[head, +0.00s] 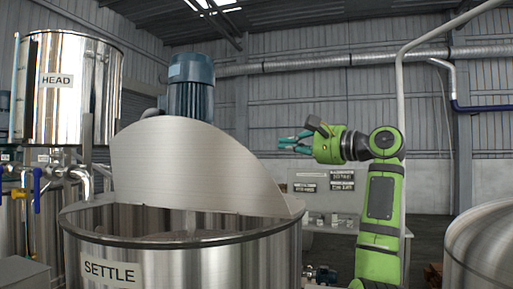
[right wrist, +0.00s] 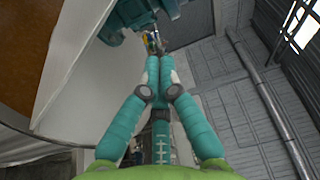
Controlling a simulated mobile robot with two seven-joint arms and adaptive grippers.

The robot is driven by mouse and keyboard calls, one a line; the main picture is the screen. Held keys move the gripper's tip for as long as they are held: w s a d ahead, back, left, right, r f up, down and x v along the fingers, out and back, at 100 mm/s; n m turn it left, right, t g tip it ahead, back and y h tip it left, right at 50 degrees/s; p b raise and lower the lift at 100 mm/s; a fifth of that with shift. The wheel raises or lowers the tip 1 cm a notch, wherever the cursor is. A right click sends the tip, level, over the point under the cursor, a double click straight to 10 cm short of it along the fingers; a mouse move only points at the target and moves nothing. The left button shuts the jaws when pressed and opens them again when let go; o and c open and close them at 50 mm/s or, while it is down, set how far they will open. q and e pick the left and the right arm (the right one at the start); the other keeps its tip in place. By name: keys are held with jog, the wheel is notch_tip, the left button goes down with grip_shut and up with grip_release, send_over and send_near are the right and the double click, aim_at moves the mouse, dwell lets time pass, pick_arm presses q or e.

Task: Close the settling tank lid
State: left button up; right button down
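The settling tank (head: 200,262) is a round steel vessel with a SETTLE label at the front left of the head view. Its lid (head: 190,165) is a grey metal half-disc, raised and tilted up, and the front of the tank mouth is open. My right gripper (head: 284,143) is right of the lid's sloping edge and above its lower right corner, and looks apart from it. In the right wrist view its teal fingers (right wrist: 158,62) meet with nothing visible between them. My left gripper is not in view.
A blue motor (head: 191,85) rises behind the lid. The HEAD tank (head: 75,95) stands high at the left, with pipes and valves below it. Another steel tank (head: 482,245) is at the right edge. A signed panel (head: 325,187) stands behind my right arm.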

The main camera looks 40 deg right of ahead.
jog(key=w+a+r+p, duration=0.2)
jog(key=w+a+p, duration=0.1)
jog(key=w+p, duration=0.5)
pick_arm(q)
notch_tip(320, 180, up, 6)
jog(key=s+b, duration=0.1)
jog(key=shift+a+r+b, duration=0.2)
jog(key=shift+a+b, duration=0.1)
pick_arm(e)
jog(key=a, duration=0.1)
jog(key=s+a+f, duration=0.1)
jog(key=a, duration=0.1)
jog(key=shift+s+a+f, duration=0.2)
jog(key=shift+a, duration=0.1)
